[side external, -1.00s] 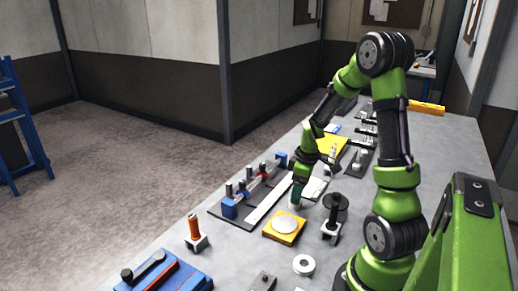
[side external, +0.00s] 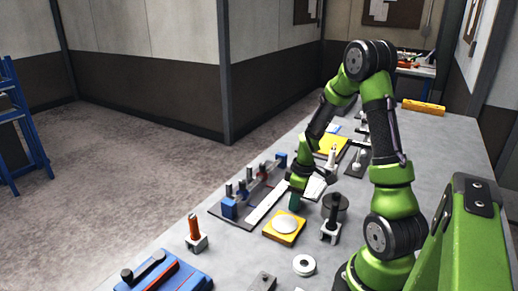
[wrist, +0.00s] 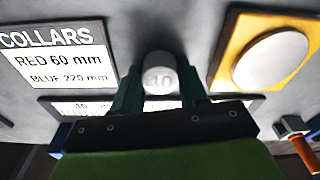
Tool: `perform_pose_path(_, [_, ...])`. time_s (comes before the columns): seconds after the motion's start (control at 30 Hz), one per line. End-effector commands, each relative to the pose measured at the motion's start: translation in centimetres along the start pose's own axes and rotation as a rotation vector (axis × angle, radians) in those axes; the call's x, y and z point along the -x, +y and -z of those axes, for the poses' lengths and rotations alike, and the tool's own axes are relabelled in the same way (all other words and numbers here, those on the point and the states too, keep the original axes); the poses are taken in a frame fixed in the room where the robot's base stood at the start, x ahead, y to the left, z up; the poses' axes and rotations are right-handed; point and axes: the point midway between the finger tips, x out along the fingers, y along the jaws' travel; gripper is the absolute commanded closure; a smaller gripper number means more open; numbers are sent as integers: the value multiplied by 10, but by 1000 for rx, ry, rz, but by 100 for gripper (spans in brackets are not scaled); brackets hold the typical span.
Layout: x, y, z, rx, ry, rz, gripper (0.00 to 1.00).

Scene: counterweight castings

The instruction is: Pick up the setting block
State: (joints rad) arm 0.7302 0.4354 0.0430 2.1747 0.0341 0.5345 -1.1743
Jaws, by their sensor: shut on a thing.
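In the side external view my gripper (side external: 295,201) is over the middle of the grey bench, just behind the yellow plate. The block is mostly hidden there, and I cannot tell how far it is above the bench.
The yellow plate (side external: 270,230) bears a white disc (side external: 286,224). A dark weight on a stand (side external: 334,208) is close on the right. A rack with blue ends (side external: 229,208) and a long pale scale lie to the left. A "COLLARS" card (wrist: 55,58) lies nearby.

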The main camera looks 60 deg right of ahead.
Motion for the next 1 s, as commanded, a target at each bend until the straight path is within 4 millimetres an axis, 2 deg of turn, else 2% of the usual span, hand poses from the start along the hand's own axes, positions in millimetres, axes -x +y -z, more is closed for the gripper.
perform_pose_path(0.17, [2, 1, 1, 0, 2, -2, 84])
perform_pose_path(0.27, [12, 1, 2, 0, 4, -5, 84])
perform_pose_path(0.5, [59, 1, 9, 1, 6, -7, 84])
perform_pose_path(0.77, [100, 1, 13, 0, 4, -5, 84])
perform_pose_path(1.0, [146, 1, 19, 1, 5, -6, 84])
